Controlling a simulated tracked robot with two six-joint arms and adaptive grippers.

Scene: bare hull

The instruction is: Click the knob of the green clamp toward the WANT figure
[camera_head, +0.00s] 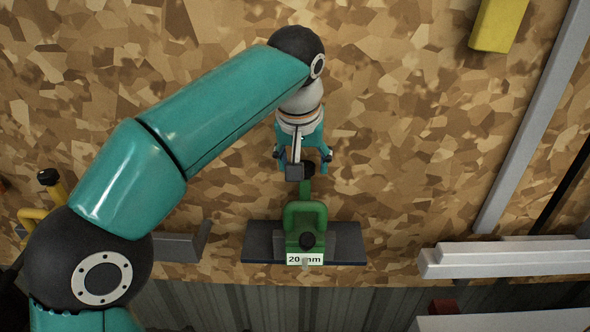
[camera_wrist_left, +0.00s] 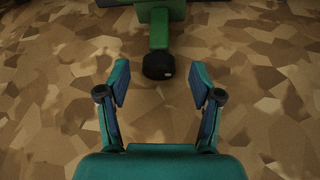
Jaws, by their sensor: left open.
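The green clamp (camera_head: 305,215) stands on a dark blue-grey plate (camera_head: 349,243) at the lower middle of the head view. A white label (camera_head: 297,259) on its near side reads "20 mm", partly covered. Another black knob (camera_head: 309,170) ends the stem on the clamp's far side; this knob also shows in the left wrist view (camera_wrist_left: 158,66). My left gripper (camera_head: 303,158) is open and empty, its fingers spread either side of the far knob's line, apparently not touching it. My right gripper is not in view.
A yellow block (camera_head: 498,24) lies at the upper right. Pale beams (camera_head: 505,258) lie at the right, and a grey bracket (camera_head: 183,245) is left of the clamp. A yellow object with a black knob (camera_head: 49,178) shows at far left. The floor right of the gripper is clear.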

